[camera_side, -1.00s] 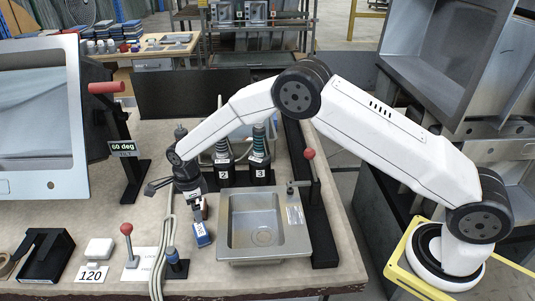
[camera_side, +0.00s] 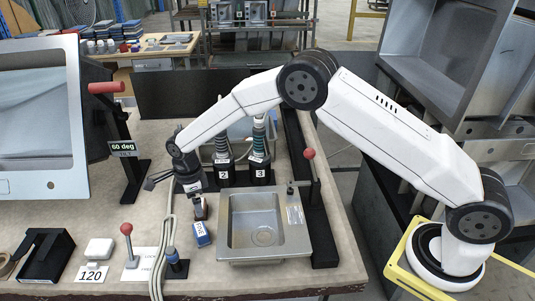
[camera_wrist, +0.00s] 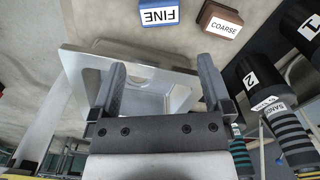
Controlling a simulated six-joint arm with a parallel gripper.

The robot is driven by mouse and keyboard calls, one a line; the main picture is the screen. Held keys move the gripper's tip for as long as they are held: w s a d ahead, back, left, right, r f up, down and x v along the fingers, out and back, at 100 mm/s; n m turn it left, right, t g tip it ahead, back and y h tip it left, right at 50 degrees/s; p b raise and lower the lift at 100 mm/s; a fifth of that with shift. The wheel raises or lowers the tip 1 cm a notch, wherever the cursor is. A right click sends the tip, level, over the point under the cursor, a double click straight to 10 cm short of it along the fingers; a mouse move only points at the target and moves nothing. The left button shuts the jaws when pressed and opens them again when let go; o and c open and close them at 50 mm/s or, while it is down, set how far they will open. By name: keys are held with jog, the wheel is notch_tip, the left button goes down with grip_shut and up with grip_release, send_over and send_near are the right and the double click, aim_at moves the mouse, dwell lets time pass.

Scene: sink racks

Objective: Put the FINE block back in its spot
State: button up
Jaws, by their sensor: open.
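The FINE block (camera_side: 201,234) is blue with a white label and lies on the bench left of the sink. In the wrist view the FINE block (camera_wrist: 160,14) is at the top edge, partly cut off, its label upside down. My gripper (camera_wrist: 162,68) is open, with nothing between its fingers. In the side view my gripper (camera_side: 197,203) hangs just behind the FINE block, apart from it. The brown COARSE block (camera_wrist: 222,24) lies beside the FINE block. In the side view my gripper partly hides the COARSE block. I cannot tell which place is the FINE block's spot.
The metal sink (camera_side: 264,222) is right of the blocks. Tools numbered 2 (camera_side: 223,170) and 3 (camera_side: 259,168) stand behind it. Cables (camera_side: 168,235) run along the left. A small post (camera_side: 175,262) and a red-knobbed lever (camera_side: 128,243) stand at the front left.

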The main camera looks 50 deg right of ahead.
jog(key=s+d+r+n+t, duration=0.1)
jog(key=s+d+r+n, duration=0.2)
jog(key=s+d+n, duration=0.2)
jog(key=s+d+r+n, duration=0.4)
jog(key=s+n, duration=0.5)
jog(key=s, duration=0.3)
jog(key=s+d+r+n+t, duration=0.1)
jog(key=s+d+r+n, duration=0.2)
jog(key=s+d+n, duration=0.3)
jog(key=s+n, duration=0.2)
jog(key=s, duration=0.1)
jog(key=shift+d+r+t, duration=0.2)
jog(key=shift+r+t, duration=0.1)
jog(key=shift+r, duration=0.1)
